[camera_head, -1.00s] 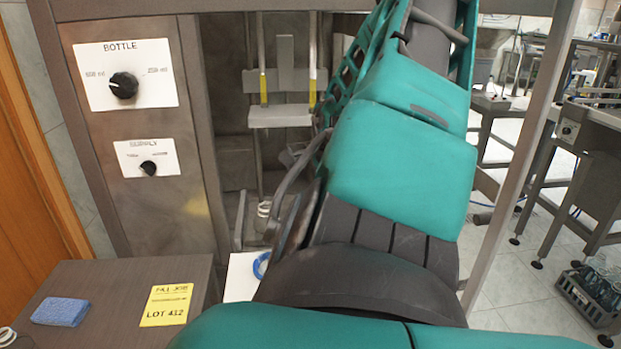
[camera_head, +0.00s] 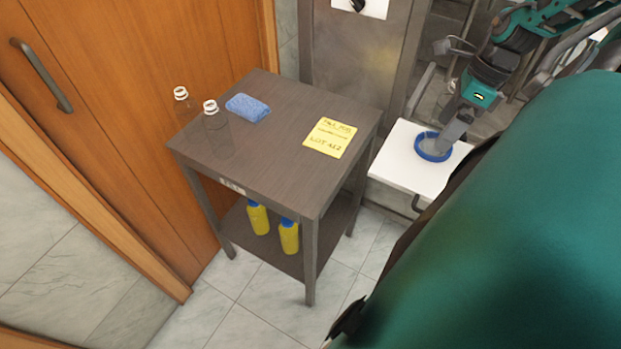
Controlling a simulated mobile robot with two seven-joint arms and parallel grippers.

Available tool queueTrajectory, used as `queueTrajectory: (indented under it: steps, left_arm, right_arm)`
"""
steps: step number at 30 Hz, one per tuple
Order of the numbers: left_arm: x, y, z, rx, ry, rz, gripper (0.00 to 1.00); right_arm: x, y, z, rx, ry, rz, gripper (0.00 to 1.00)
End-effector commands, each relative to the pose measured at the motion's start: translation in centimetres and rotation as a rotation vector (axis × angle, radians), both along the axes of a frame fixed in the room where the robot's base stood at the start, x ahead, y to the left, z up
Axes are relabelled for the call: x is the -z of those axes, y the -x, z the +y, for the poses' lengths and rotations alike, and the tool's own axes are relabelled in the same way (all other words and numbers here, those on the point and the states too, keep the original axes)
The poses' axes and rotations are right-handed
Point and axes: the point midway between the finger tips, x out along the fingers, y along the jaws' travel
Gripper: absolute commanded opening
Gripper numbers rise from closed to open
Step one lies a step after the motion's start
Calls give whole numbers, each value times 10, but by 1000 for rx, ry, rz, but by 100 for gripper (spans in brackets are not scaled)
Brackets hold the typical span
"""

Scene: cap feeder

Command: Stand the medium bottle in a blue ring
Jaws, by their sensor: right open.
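A blue ring (camera_head: 421,154) lies on a white shelf (camera_head: 397,170) at the right. My right gripper (camera_head: 452,133) is over the ring, with its fingers pointing down at the ring's right side. Its jaws are open; I cannot tell whether a finger touches the ring. Faint clear shapes show around the fingers, too unclear to tell whether a bottle is there. Two clear bottles stand upright at the left of the dark side table: one at the back (camera_head: 182,104) and a larger-looking one nearer (camera_head: 216,128). I cannot tell which bottle is the medium one. My left gripper is out of view.
The dark side table (camera_head: 270,165) also bears a blue cloth (camera_head: 248,107) and a yellow lot note (camera_head: 330,137). Yellow bottles with blue caps (camera_head: 289,237) stand on its lower shelf. A wooden door (camera_head: 150,60) is close behind at the left. My teal arm covers the lower right.

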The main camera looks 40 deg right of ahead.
Motion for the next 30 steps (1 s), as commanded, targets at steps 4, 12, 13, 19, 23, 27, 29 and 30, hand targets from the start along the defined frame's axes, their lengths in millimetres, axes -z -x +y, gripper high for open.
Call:
queueTrajectory:
  steps: [4, 12, 13, 19, 23, 27, 29, 30]
  left_arm:
    - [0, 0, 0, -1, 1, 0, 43]
    - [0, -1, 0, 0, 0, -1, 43]
    - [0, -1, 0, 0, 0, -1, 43]
    - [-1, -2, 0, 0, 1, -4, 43]
    - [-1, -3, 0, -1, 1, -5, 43]
    - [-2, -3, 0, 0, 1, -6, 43]
    - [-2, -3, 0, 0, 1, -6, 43]
    - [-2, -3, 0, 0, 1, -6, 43]
  right_arm:
    - [63, -49, 93, 143, -247, -44, 96]
    - [114, -101, 247, 577, -700, -17, 96]
    - [116, -105, 261, 633, -747, -5, 96]
    - [121, -127, 332, 1065, -1054, 119, 96]
    - [123, -136, 358, 1399, -1240, 238, 96]
    - [133, -137, 368, 1792, -1410, 395, 96]
    - [139, -134, 369, 1963, -1469, 465, 96]
    - [144, -130, 368, 2074, -1503, 512, 96]
